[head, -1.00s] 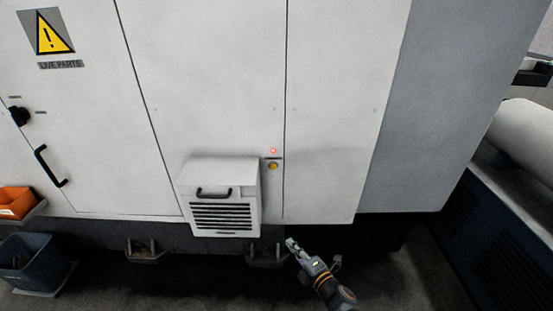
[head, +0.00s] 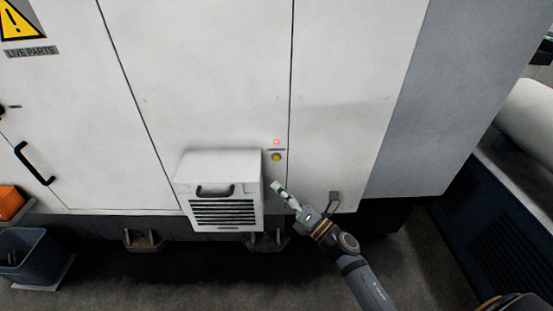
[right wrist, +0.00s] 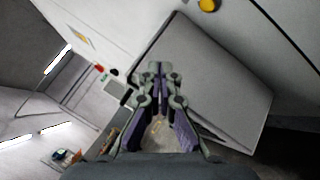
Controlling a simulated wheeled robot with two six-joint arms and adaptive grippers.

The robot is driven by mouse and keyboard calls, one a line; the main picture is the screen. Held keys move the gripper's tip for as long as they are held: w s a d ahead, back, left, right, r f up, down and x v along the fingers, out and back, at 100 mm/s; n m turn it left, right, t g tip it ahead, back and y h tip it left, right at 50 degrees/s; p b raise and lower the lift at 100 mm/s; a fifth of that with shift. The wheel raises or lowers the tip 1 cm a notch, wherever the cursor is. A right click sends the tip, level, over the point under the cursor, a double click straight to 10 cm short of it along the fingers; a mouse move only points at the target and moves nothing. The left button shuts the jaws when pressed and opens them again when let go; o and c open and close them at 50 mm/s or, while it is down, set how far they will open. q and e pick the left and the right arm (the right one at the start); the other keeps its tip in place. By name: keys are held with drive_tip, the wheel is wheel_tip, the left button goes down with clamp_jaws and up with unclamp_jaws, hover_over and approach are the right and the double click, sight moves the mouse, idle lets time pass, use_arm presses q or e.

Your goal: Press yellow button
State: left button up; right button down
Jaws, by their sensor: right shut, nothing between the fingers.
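The yellow button (head: 276,157) is on the white cabinet front, just below a small lit red lamp (head: 277,142) and right of a white vented box. The yellow button also shows at the top of the right wrist view (right wrist: 208,5). My right gripper (head: 277,186) is shut and empty. In the head view its tips appear a little below the button; no contact shows. In the right wrist view the shut fingertips (right wrist: 157,68) appear in front of the box, with the button up and to the right of them. My left gripper is not in view.
The vented box (head: 218,178) with a black handle juts out from the cabinet (head: 210,80) left of the button. A blue-grey bin (head: 30,258) and an orange bin (head: 10,202) are at the left. Dark floor lies below.

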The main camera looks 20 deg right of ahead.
drive_tip(key=shift+w+d+b, duration=0.15)
drive_tip(key=shift+w+d, duration=0.25)
drive_tip(key=shift+w, duration=1)
drive_tip(key=shift+w+d+b, duration=0.2)
drive_tip(key=shift+w+d, duration=0.2)
drive_tip(key=shift+w, duration=1)
drive_tip(key=shift+w+d+b, duration=0.15)
drive_tip(key=shift+w+d, duration=0.25)
drive_tip(key=shift+w, duration=1)
drive_tip(key=shift+w+d, duration=0.1)
drive_tip(key=shift+w, duration=0.3)
drive_tip(key=shift+w+d, duration=0.15)
drive_tip(key=shift+w, duration=0.15)
drive_tip(key=shift+s, duration=0.15)
drive_tip(key=shift+s+a, duration=0.25)
drive_tip(key=shift+s, duration=0.35)
drive_tip(key=shift+s, duration=0.1)
drive_tip(key=shift+s+a+p, duration=0.1)
drive_tip(key=shift+s+a, duration=0.15)
drive_tip(key=shift+s, duration=0.5)
drive_tip(key=shift+s+a+p, duration=0.15)
drive_tip(key=shift+s+a, duration=0.05)
drive_tip(key=shift+s, duration=0.6)
drive_tip(key=shift+s+a+p, duration=0.1)
drive_tip(key=shift+s+a, duration=0.15)
drive_tip(key=shift+s, duration=0.5)
